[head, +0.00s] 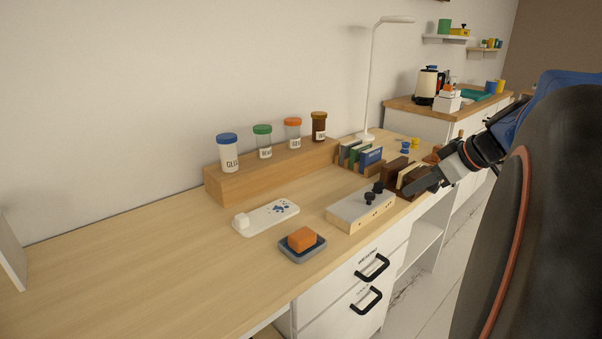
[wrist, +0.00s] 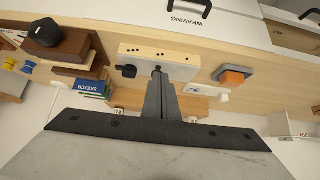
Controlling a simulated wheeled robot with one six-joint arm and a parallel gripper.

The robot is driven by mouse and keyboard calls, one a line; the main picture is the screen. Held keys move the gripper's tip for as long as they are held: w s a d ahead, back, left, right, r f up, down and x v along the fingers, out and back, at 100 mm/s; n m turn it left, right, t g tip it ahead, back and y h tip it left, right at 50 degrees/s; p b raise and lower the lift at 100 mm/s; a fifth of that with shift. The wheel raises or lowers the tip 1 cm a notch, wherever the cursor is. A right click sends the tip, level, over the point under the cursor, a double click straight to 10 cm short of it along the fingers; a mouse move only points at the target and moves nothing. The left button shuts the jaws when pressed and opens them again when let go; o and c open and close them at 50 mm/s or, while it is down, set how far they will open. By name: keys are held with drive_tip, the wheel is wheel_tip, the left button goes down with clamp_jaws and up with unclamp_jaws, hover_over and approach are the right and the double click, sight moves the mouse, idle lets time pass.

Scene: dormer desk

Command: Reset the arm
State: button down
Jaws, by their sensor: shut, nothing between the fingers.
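My gripper (head: 422,187) shows at the right in the head view, at the end of my arm, over the right part of the desk. It looks shut and empty. In the wrist view its closed fingers (wrist: 158,78) point toward a pale wooden box with black knobs (wrist: 140,53). That box (head: 352,212) stands near the desk's front edge in the head view, left of and below the gripper. I cannot tell the exact gap between the fingertips and the things under them.
The desk (head: 130,255) is clear at the left. An orange block (head: 302,239) lies on a dark tray near the front edge. A wooden riser (head: 270,172) carries several lidded jars. Dark wooden blocks (head: 396,170) stand near the gripper. A lamp (head: 372,80) stands behind.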

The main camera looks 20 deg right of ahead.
drive_tip(key=s+a+f+m+g+h, duration=0.1)
drive_tip(key=s+a+f+m, duration=0.1)
drive_tip(key=s+a+f, duration=0.4)
drive_tip(key=s+a+f+m+g+h, duration=0.2)
drive_tip(key=s+a+f, duration=0.3)
drive_tip(key=a, duration=0.7)
drive_tip(key=shift+s+a+f+m, duration=0.15)
drive_tip(key=shift+s+f+m, duration=0.2)
drive_tip(key=shift+f, duration=0.5)
